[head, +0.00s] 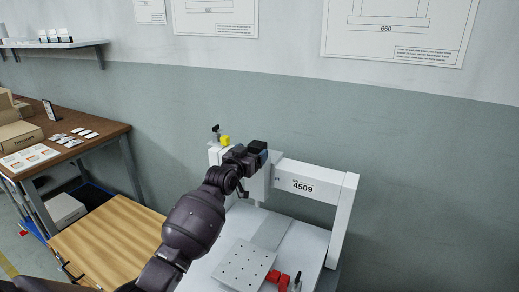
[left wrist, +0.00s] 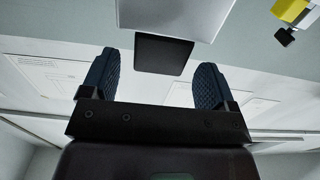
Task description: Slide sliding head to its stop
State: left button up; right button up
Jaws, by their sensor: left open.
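The white gantry has a crossbeam (head: 307,184) labelled 4509 and a right-hand post (head: 341,220). The sliding head (head: 259,186) is a white block at the left part of the beam, partly hidden by my left arm. My left gripper (head: 250,156) is at the head's upper front, fingers pointing toward it. In the left wrist view, my open gripper (left wrist: 158,62) has its two blue ribbed fingers on either side of a dark block (left wrist: 163,55) below a white body (left wrist: 175,15). Gaps show on both sides of the block. My right gripper is not in view.
A yellow block (head: 225,140) with a black part is at the gantry's left end. A perforated plate (head: 244,266) and red clamps (head: 278,278) lie on the white base below. A wooden bench (head: 110,243) is at left. Beam room is clear to the right.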

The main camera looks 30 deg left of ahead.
aim_at(254, 152)
pick_arm(q)
jog(key=w, duration=0.2)
jog(key=w+b, duration=0.1)
jog(key=shift+w+a+f, duration=0.1)
jog(key=shift+w+f, duration=0.1)
jog(key=shift+f, duration=0.05)
jog(key=shift+w+a+r, duration=0.1)
jog(key=shift+w+r, duration=0.15)
jog(key=shift+w, duration=0.5)
jog(key=shift+c, duration=0.3)
jog(key=c, duration=1.2)
jog(key=shift+a, duration=0.1)
